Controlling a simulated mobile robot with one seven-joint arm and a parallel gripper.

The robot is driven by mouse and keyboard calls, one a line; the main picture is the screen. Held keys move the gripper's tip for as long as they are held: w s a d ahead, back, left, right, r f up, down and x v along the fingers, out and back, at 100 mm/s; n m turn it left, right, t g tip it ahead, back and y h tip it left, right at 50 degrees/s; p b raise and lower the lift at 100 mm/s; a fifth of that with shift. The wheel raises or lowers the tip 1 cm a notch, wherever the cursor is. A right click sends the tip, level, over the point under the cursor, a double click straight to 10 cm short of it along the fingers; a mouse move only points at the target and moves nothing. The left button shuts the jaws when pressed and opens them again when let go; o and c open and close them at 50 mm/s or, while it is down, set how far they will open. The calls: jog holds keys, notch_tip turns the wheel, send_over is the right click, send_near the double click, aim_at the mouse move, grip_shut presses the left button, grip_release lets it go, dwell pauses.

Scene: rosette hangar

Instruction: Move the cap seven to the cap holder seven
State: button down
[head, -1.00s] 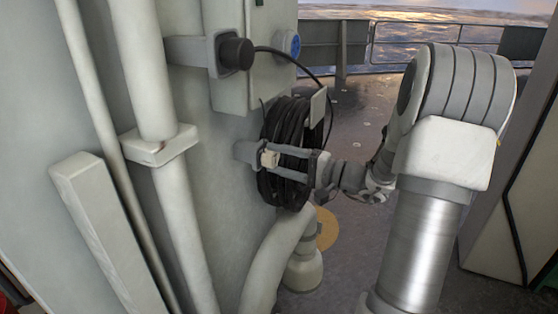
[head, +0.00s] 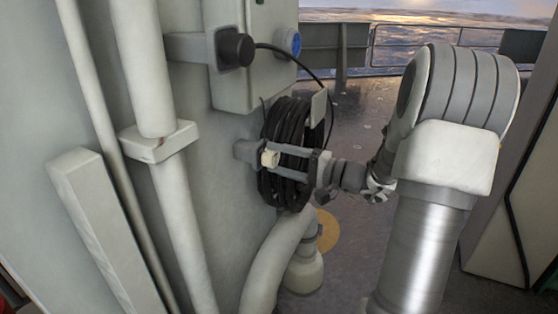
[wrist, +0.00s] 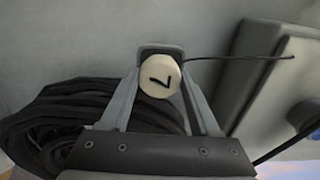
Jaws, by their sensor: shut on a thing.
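Cap seven (wrist: 160,76) is a round whitish cap with a dark 7 on its face. In the wrist view it sits between the fingers of my gripper (wrist: 162,82), which is shut on it. In the head view the cap (head: 270,158) shows as a pale piece between the two grey fingers, near the wall and in front of the coil. A grey block (head: 244,150) lies just beyond it, against the wall. It also shows behind the cap in the wrist view (wrist: 160,49). I cannot tell whether this is cap holder seven or whether the cap touches it.
A black cable coil (head: 290,120) hangs right behind the fingers. A grey box (head: 255,85) with a blue socket (head: 288,42) and a black plug (head: 236,50) is above. White pipes (head: 165,180) run down the wall at left. Open deck lies to the right.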

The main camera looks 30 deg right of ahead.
jog(key=shift+b, duration=0.35)
jog(key=shift+w+a, duration=0.3)
jog(key=shift+w, duration=0.15)
dwell(0.5)
jog(key=shift+c, duration=0.2)
grip_release()
jog(key=b+v, duration=0.1)
jog(key=v, duration=1.6)
jog(key=shift+s, duration=0.1)
